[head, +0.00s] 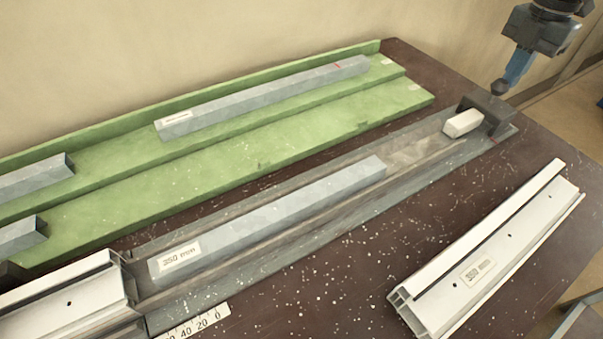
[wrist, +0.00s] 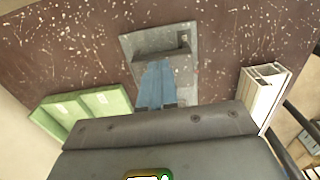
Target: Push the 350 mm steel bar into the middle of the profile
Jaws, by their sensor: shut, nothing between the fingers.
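The steel bar labelled 350 mm (head: 270,215) lies in a long grey channel (head: 420,180) in the head view. Its near-left end is close to the open end of the white profile (head: 70,295), with a small gap between them. A bare stretch of channel separates the pale block from the bar.
A green stepped rack (head: 240,155) at the back holds several grey bars. A second white profile labelled 350 mm (head: 490,255) lies at the right. A scale strip (head: 195,325) lies at the front. Speckled dark bench (head: 320,285) is free between the channel and that profile.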

